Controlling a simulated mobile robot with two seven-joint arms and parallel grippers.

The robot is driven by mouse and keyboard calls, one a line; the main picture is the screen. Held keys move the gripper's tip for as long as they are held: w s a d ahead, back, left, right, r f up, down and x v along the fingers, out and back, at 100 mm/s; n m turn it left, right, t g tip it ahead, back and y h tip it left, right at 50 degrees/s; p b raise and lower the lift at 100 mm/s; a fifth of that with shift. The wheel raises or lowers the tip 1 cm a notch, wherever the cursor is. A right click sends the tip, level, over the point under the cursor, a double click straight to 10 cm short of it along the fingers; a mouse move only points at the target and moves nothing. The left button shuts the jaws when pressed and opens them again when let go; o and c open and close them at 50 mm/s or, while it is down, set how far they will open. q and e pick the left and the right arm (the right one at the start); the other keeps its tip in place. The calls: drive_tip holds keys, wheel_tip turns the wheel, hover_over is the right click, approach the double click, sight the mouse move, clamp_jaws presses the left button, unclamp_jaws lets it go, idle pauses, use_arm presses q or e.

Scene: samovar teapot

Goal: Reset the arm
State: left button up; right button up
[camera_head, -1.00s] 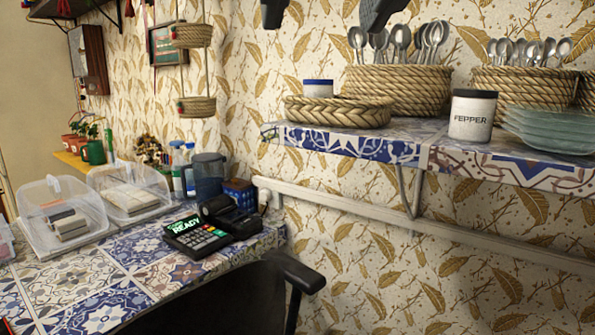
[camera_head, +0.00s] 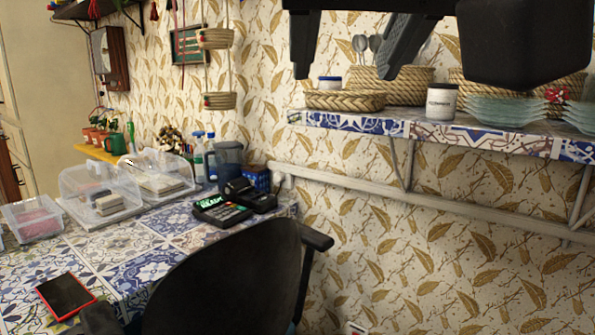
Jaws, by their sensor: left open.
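My left gripper (camera_head: 343,72) hangs into the top of the head view, dark and close to the camera. Its two fingers point down and stand apart with nothing between them. A large dark block of my own arm fills the top right. The gripper covers part of the spoons and baskets behind it. My right gripper does not show.
A tiled shelf (camera_head: 480,137) on the right carries a woven tray (camera_head: 345,101), a white jar (camera_head: 441,103), baskets and glass plates (camera_head: 505,108). A tiled counter (camera_head: 150,245) on the left holds clear boxes, a card terminal (camera_head: 221,210) and a red-edged tablet (camera_head: 65,295). A black chair (camera_head: 235,280) stands before it.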

use_arm(q)
drive_tip(key=w+d+f+m+g+h, duration=0.25)
drive_tip(key=w+f+h, duration=0.3)
drive_tip(key=f, duration=0.45)
drive_tip(key=w+d+f+m+g+h, duration=0.2)
drive_tip(key=w+d+f+h, duration=0.3)
drive_tip(key=f, duration=0.6)
drive_tip(key=w+a+f+n+t, duration=0.15)
drive_tip(key=a+f, duration=0.35)
drive_tip(key=f, duration=0.5)
drive_tip(key=w+a+f+n+t, duration=0.15)
drive_tip(key=a+f, duration=0.35)
drive_tip(key=f, duration=0.5)
drive_tip(key=s+a+f+m+y, duration=0.1)
drive_tip(key=s+a+f+y, duration=0.3)
drive_tip(key=s+a+f, duration=0.7)
drive_tip(key=s+a+f+y, duration=0.3)
drive_tip(key=s+a+f, duration=0.55)
drive_tip(key=f, duration=0.35)
wheel_tip(320, 180, up, 13)
drive_tip(key=a+p, duration=0.2)
drive_tip(key=p, duration=1.4)
drive_tip(key=shift+s+t+y, duration=0.35)
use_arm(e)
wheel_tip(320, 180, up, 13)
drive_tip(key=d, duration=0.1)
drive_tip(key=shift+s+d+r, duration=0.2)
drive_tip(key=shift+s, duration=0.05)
